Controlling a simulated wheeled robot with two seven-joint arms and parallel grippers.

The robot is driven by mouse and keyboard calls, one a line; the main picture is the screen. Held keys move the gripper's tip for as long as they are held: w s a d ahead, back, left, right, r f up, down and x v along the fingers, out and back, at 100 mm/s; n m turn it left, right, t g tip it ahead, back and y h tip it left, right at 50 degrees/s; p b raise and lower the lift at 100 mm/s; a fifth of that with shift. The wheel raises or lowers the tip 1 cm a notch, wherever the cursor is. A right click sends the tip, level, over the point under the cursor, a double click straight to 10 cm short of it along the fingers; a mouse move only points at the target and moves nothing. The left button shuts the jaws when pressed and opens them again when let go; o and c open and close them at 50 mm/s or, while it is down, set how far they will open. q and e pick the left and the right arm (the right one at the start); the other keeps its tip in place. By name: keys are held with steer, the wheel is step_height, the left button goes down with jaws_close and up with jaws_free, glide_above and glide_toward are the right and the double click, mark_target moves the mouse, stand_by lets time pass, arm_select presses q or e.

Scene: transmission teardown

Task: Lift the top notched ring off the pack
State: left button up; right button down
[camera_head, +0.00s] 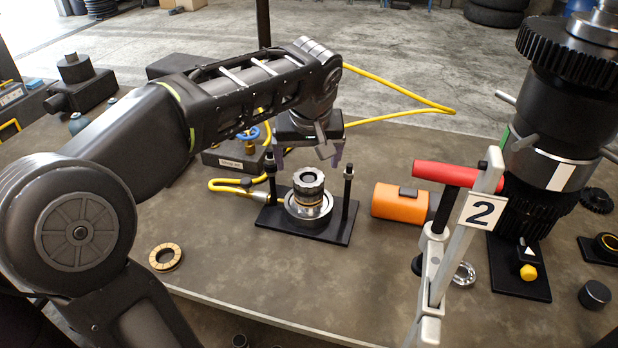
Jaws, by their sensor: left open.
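The pack (309,203) stands upright on a black base plate (334,233) between two dark posts. My left gripper (308,160) hangs just above and behind the pack in the picture, between the posts. Its fingers are apart, nothing shows between them, and it appears clear of the ring. My right gripper does not show.
A tan notched ring (165,257) lies on the table at left. A clamp with a red handle (444,174) and a "2" plate stands at right, before a tall dark gear assembly (560,110). An orange cylinder (400,203) lies right of the pack. The front-middle table is clear.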

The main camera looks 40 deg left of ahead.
mark_target(309, 177)
arm_select(q)
steer(key=shift+p+x, duration=0.75)
steer(key=shift+x, duration=1.9)
steer(key=shift+d, duration=0.25)
steer(key=c, duration=1.8)
steer(key=shift+o, duration=0.2)
steer(key=shift+r, duration=0.1)
step_height(309, 177, up, 10)
steer(key=shift+b, duration=0.45)
